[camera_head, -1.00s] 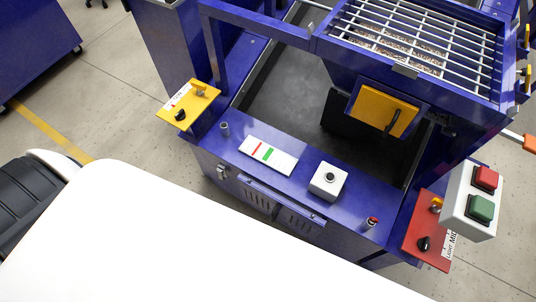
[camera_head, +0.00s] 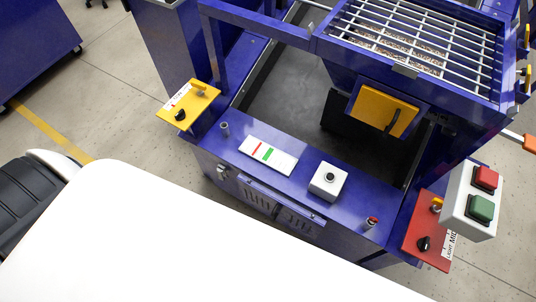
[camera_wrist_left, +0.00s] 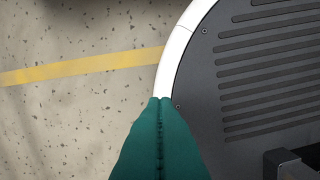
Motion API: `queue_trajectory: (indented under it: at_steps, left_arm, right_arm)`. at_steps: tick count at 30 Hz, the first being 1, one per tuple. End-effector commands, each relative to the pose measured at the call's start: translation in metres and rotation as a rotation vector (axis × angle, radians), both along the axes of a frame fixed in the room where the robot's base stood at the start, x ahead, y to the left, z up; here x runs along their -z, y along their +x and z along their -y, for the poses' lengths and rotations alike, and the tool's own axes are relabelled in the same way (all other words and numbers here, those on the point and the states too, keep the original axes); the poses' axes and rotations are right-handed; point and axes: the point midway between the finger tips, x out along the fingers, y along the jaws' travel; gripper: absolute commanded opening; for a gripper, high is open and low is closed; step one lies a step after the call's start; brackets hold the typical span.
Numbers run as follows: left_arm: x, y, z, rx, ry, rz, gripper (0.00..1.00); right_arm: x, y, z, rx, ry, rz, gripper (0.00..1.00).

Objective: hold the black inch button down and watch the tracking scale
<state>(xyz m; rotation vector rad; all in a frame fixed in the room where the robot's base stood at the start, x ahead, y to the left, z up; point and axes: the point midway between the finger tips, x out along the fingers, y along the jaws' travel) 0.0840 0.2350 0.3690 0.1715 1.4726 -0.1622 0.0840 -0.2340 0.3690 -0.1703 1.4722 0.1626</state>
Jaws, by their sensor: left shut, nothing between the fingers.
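The black inch button (camera_head: 330,177) sits on top of a small white box on the blue front ledge of the machine. Nothing touches it. The tracking scale (camera_head: 268,155), a white plate with a red mark and a green mark, lies on the same ledge to the left of the box. Neither gripper shows in the head view. In the left wrist view my left gripper (camera_wrist_left: 160,103) has its green fingers shut together with nothing between them. It is over the floor and my own base, away from the machine. My right gripper is not in view.
A yellow plate with a black knob (camera_head: 181,115) is at the left corner. A red plate (camera_head: 420,246) and a box with red and green buttons (camera_head: 472,203) stand at the right. A yellow hatch (camera_head: 381,110) and a grid (camera_head: 415,45) are behind. Short posts stand on the ledge.

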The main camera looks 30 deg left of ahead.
Motion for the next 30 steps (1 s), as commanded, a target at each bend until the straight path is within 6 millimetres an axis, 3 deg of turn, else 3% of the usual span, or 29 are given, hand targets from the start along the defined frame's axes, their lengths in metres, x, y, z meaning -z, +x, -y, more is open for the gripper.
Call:
queue_trajectory:
  at_steps: [10, 14, 20, 24, 30]
  left_arm:
    - [0.0, 0.0, -0.001, -0.004, 0.002, 0.0, 0.0]
    - [-0.004, 0.018, 0.004, -0.055, -0.012, 0.022, 0.0]
    - [-0.025, 0.092, 0.028, -0.299, -0.084, 0.101, 0.0]
    - [-0.049, 0.154, 0.051, -0.522, -0.169, 0.157, 0.0]
    - [-0.092, 0.23, 0.084, -0.817, -0.309, 0.207, 0.0]
  right_arm:
    - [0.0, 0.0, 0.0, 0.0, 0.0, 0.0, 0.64]
    - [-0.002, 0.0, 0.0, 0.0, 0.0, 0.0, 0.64]
    - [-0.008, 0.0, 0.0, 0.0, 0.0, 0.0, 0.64]
    - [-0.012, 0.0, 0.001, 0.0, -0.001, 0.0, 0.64]
    - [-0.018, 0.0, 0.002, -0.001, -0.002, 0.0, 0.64]
